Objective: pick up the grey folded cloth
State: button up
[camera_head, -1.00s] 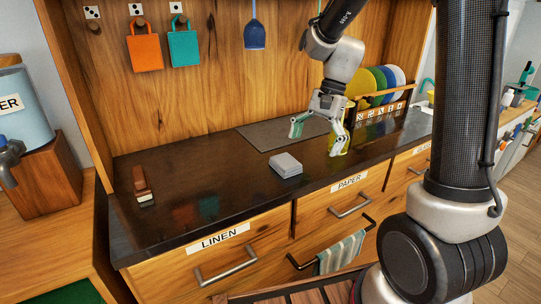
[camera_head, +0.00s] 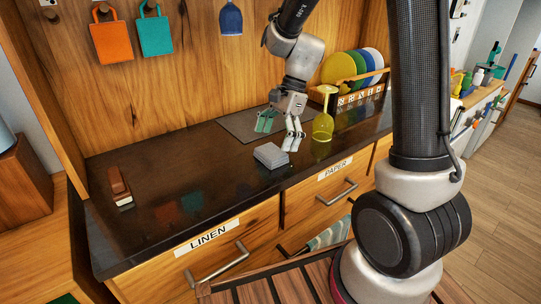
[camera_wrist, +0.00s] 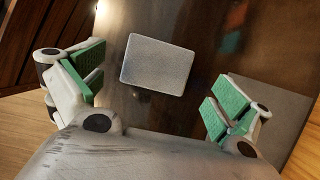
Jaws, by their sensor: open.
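The grey folded cloth (camera_head: 271,155) lies flat on the dark counter, near its front edge above the drawers. In the wrist view the cloth (camera_wrist: 158,64) is a pale grey rounded rectangle, ahead of and between the two fingers. My gripper (camera_head: 279,134) is open and empty, above the counter just behind and slightly right of the cloth in the head view. Its green finger pads show on both sides in the wrist view (camera_wrist: 155,90). The fingers do not appear to touch the cloth.
A yellow glass (camera_head: 323,122) stands upside down right of my gripper, before a rack of coloured plates (camera_head: 362,88). A grey mat (camera_head: 240,124) lies behind. A brown-and-white block-like object (camera_head: 120,188) lies at the left. The counter (camera_head: 190,170) between is clear.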

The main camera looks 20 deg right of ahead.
aim_at(272, 151)
jog(key=shift+x, duration=1.4)
jog(key=c, duration=1)
jog(key=shift+o, duration=0.2)
jog(key=shift+r, duration=0.1)
notch_tip(272, 151, up, 10)
jog(key=shift+f, duration=0.1)
jog(key=o, duration=0.4)
jog(key=c, duration=0.3)
jog(key=shift+s, duration=0.1)
